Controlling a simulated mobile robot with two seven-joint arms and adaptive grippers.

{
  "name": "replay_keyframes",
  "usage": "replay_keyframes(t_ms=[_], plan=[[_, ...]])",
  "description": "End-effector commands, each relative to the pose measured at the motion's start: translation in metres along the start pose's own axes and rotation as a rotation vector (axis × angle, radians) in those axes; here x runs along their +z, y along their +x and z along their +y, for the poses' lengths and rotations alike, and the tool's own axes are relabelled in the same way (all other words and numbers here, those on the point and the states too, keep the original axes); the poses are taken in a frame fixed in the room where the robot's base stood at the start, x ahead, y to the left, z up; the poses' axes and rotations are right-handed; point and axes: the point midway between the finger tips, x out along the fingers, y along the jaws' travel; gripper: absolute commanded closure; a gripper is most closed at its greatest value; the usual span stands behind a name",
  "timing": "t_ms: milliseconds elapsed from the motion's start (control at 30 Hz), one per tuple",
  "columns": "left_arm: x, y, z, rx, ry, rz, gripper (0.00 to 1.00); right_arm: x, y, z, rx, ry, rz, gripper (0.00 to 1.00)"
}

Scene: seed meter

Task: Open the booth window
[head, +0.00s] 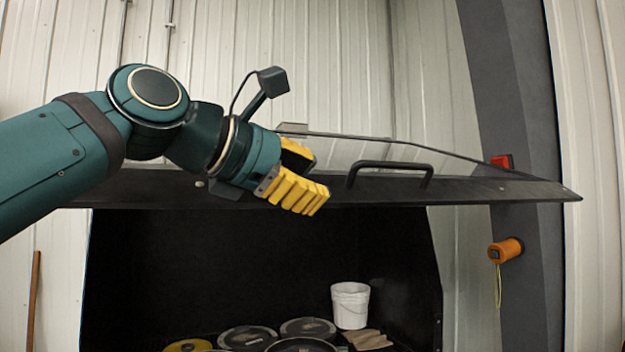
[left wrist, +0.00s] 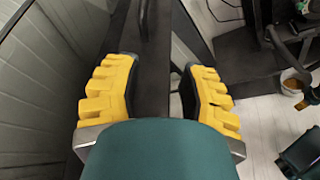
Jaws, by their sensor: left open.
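The booth window (head: 480,190) is a dark-framed clear panel across the upper part of the booth. It stands raised and tilted, with the booth front open below it. Its black bar handle (head: 390,166) sits on the frame, right of my left gripper (head: 309,178). That gripper has yellow ribbed fingers, is open and is at the frame left of the handle. In the left wrist view the dark frame (left wrist: 155,85) runs between the spread fingers (left wrist: 160,92), and the handle (left wrist: 146,20) shows at the top. Whether the fingers touch the frame is unclear. My right gripper is not seen.
Inside the dark booth are a white bucket (head: 350,306) and several round lids (head: 247,337). An orange device (head: 505,250) and a red one (head: 501,161) are on the grey post (head: 525,290) at right. Corrugated walls stand behind.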

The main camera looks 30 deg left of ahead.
Motion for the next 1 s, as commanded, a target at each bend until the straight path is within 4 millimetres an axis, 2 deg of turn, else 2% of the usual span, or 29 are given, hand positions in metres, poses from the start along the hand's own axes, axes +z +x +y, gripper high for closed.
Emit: replay_keyframes(t_ms=[1000], plan=[[0.0, -0.065, 0.0, 0.002, -0.001, 0.0, 0.59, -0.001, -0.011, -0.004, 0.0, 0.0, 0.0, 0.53]])
